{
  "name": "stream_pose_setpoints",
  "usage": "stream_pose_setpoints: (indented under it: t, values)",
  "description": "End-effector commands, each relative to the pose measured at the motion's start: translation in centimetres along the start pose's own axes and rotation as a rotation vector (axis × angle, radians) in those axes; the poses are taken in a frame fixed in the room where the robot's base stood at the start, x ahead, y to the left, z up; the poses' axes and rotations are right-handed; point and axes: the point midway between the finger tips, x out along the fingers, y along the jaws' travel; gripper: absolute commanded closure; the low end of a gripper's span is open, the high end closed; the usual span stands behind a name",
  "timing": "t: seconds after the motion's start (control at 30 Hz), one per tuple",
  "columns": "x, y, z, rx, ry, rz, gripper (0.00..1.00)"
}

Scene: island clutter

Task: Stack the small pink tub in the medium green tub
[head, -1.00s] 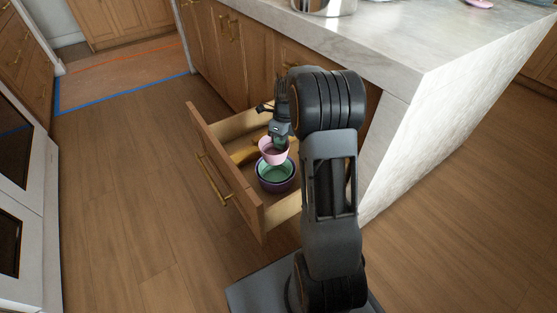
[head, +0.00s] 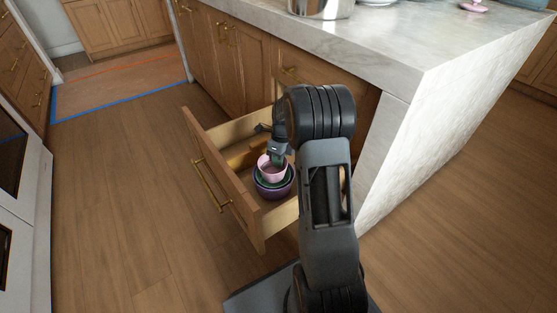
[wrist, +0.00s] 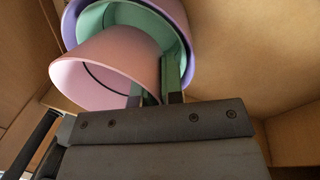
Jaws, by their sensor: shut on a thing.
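The small pink tub (head: 271,171) is held by my gripper (head: 277,157) at its rim, over the open drawer. In the wrist view the pink tub (wrist: 112,62) is large and close, with the gripper fingers (wrist: 155,92) shut on its wall. The medium green tub (head: 287,181) sits inside a larger purple tub (head: 273,192) in the drawer. The green tub (wrist: 182,52) and the purple rim (wrist: 72,20) also show behind the pink tub in the wrist view. The pink tub overlaps the green opening; I cannot tell whether they touch.
The wooden drawer (head: 222,185) is pulled out, its walls around the tubs. A wooden item (head: 240,158) lies in it behind the tubs. The marble countertop (head: 400,50) overhangs to the right, with a metal pot (head: 320,8) on it. The floor at left is clear.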

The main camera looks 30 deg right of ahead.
Motion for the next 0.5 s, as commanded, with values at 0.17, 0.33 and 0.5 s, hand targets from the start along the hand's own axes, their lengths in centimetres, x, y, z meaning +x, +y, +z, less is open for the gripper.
stream_pose_setpoints:
  t: [0.17,0.33,0.5]
  values:
    - [0.54,-0.10,0.00,0.000,0.000,0.000,1.00]
    - [0.68,-0.13,-0.01,0.000,0.000,0.000,0.91]
    - [0.68,-0.13,-0.01,0.000,0.000,0.000,0.75]
